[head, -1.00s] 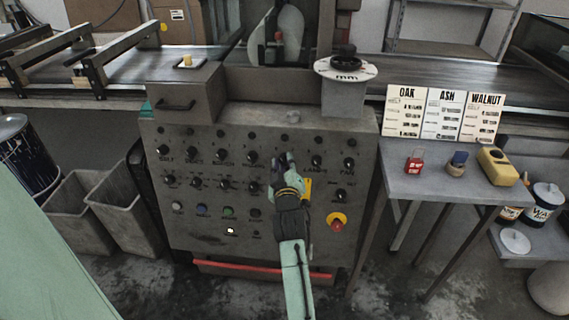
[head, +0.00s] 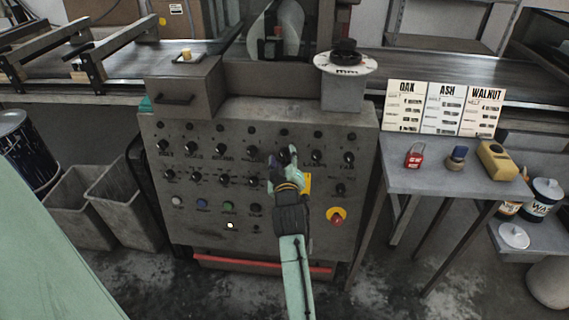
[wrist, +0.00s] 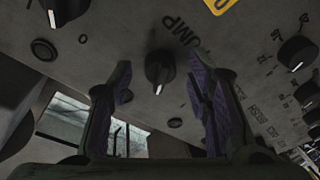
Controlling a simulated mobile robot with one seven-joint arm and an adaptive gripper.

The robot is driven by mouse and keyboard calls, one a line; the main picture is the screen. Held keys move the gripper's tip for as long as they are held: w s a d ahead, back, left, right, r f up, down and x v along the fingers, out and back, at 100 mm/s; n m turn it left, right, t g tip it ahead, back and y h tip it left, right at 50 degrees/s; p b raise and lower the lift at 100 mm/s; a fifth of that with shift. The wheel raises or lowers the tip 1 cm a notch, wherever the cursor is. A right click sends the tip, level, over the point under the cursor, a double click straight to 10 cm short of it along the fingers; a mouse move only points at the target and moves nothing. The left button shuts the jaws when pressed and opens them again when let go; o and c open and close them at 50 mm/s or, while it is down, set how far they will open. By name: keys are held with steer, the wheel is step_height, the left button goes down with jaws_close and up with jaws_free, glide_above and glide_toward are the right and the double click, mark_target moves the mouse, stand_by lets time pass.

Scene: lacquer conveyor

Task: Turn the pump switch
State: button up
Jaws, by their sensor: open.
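The pump switch (wrist: 160,70) is a dark round knob with a white pointer line, beside the printed word PUMP on the grey control panel (head: 190,240). In the wrist view my gripper (wrist: 163,85) is open, with one finger on each side of the knob and gaps between them. Whether the fingertips reach past the knob's face is hard to tell. In the head view my gripper (head: 283,158) is at the panel's upper middle and mostly hides the switch.
Similar knobs, such as the one at right in the wrist view (wrist: 297,52), surround it. A yellow plate (head: 307,184) and a red stop button (head: 337,218) lie right and below. A side table (head: 425,180) holds small items; a dial (head: 346,65) stands above.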

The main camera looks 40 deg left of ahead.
steer(key=v, duration=1.2)
steer(key=shift+a+r, duration=0.1)
